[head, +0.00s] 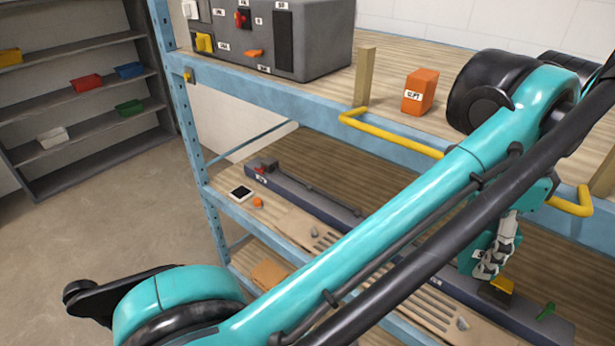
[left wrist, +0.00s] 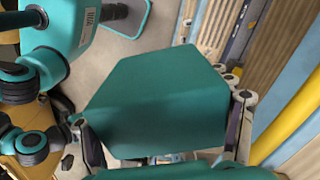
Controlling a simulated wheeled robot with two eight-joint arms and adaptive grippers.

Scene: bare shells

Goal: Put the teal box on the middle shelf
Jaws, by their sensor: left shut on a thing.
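The teal box (left wrist: 155,100) fills the middle of the left wrist view, between the fingers of my left gripper (left wrist: 163,132). That gripper is shut on it. In the head view my left gripper (head: 497,256) shows at the right, below my teal arm, in front of the shelving. Part of the teal box (head: 474,256) shows beside the fingers; my arm hides much of the area above it. The middle shelf (head: 350,165) is the wooden deck under the top one, partly covered by my arm. I cannot tell whether the box touches it. My right gripper is not in view.
A long dark rail (head: 300,192) and a small tablet (head: 242,192) lie on the middle shelf. Yellow handles (head: 390,134) stick out from the blue top beam. An orange box (head: 420,92) and grey machine (head: 290,40) stand on top. Wood behind the rail is clear.

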